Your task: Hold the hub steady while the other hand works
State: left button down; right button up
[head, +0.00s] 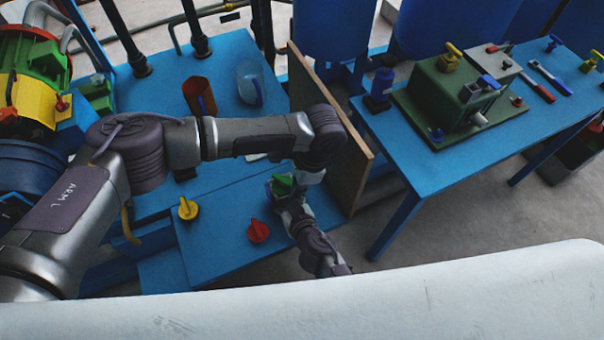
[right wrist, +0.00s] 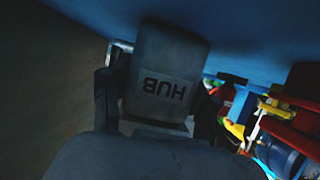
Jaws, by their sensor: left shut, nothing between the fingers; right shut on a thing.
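The hub (right wrist: 168,70) is a dark grey block with an upside-down HUB label, filling the middle of the right wrist view. My right gripper (right wrist: 158,108) is shut on it, with dark fingers at both sides. In the head view my right gripper (head: 283,192) is low at the centre, by a small green part (head: 283,181); I cannot make out the hub clearly there. My left gripper (head: 310,173) is shut and empty, pointing down beside the right one. Its fingertips are small and partly hidden under the left wrist; I cannot tell whether they touch anything.
Yellow (head: 188,208) and red (head: 258,231) knobs stand on the blue bench (head: 215,255) left of the grippers. An upright wooden board (head: 352,180) rises close on the right.

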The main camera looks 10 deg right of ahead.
aim_at(269, 193)
pick_arm(q)
jog(key=a, duration=0.4)
jog(key=shift+s+f, duration=0.1)
jog(key=shift+s, duration=0.2)
